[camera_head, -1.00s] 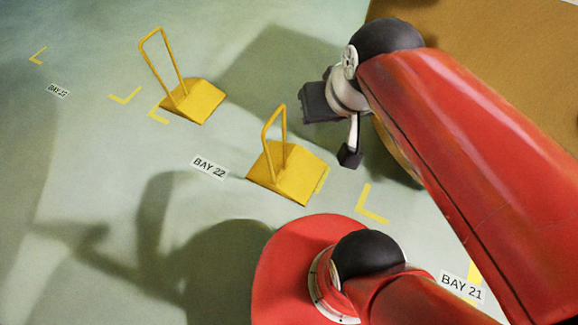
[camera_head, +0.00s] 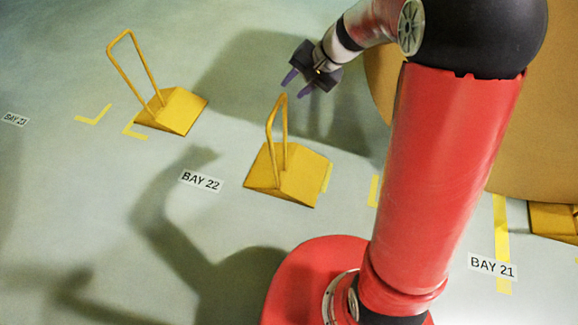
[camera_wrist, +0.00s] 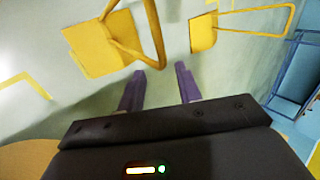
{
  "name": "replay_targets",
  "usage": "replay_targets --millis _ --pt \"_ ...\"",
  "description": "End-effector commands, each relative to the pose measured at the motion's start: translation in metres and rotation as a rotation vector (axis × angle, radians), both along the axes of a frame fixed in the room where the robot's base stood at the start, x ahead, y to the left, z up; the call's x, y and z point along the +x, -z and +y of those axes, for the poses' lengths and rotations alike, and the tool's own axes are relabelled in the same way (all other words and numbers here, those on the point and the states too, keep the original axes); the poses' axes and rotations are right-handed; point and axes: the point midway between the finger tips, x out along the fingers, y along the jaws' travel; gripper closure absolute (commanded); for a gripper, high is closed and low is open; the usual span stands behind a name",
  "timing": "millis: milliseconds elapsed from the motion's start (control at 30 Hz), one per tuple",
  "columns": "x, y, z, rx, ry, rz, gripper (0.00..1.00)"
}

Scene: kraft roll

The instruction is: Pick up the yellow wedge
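Two yellow wedges with tall loop handles stand on the floor. The nearer wedge (camera_head: 290,180) is beside the BAY 22 label, its handle loop (camera_head: 277,118) upright. The farther wedge (camera_head: 172,110) is up and to the left. Two wedges also show in the wrist view, one at upper left (camera_wrist: 98,48) and one at upper right (camera_wrist: 203,33). My gripper (camera_head: 296,84) is above and near the top of the nearer wedge's handle in the head view. Its two purple fingers (camera_wrist: 160,88) are apart with nothing between them.
A large brown roll (camera_head: 530,150) stands at the right. Part of another yellow wedge (camera_head: 553,220) shows at its foot. Yellow floor marks and the BAY 22 (camera_head: 201,181) and BAY 21 (camera_head: 492,266) labels lie flat.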

Motion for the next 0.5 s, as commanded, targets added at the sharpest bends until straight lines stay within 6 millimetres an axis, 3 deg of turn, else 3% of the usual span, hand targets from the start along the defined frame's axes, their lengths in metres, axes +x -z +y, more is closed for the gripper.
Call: replay_targets --millis 500 --pt "0.009 0.051 0.036 -0.003 -0.004 0.001 0.65"
